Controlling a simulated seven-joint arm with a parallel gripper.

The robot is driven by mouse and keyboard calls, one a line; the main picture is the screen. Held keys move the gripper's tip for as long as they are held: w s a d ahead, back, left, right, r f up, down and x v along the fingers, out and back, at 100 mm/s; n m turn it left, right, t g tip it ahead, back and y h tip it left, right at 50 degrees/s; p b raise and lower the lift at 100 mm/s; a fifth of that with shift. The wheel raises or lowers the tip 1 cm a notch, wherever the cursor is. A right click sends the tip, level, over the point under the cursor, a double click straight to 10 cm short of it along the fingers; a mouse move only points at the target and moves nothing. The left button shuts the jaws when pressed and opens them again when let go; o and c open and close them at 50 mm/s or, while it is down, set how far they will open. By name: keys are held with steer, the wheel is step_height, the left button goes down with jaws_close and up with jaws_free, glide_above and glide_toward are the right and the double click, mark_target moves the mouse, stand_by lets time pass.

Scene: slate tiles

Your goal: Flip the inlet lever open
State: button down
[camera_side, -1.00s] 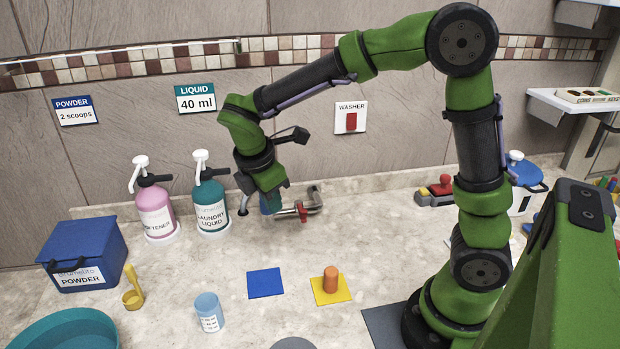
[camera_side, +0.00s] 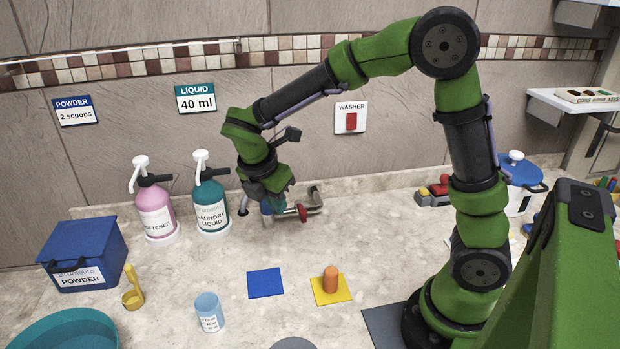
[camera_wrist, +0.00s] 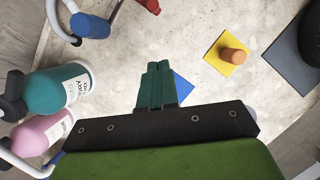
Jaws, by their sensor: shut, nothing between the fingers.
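The inlet fitting is a bent grey pipe (camera_side: 316,200) near the wall, with a red part (camera_side: 302,212) that looks like its lever. A blue cylinder (camera_side: 266,207) stands at its left end. In the wrist view the blue cylinder (camera_wrist: 90,26) is at upper left and the red part (camera_wrist: 149,5) is cut by the top edge. My gripper (camera_side: 278,205) points down just beside the fitting, left of the red part. Its teal fingers (camera_wrist: 157,68) are shut and empty. They appear clear of the red part; contact with the blue cylinder is unclear from the side.
A teal laundry bottle (camera_side: 210,200) and a pink softener bottle (camera_side: 154,208) stand to the left. A blue square (camera_side: 265,283) and an orange cylinder (camera_side: 331,279) on a yellow square (camera_side: 343,295) lie in front. The counter between is clear.

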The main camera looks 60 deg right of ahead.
mark_target(303, 221)
steer(key=d+f, duration=0.6)
steer(key=shift+d+f, duration=0.15)
steer(key=shift+s, duration=0.1)
stand_by(0.3)
steer(key=shift+s+d+n, duration=0.15)
steer(key=shift+s+n, duration=0.05)
steer(key=shift+n, duration=0.2)
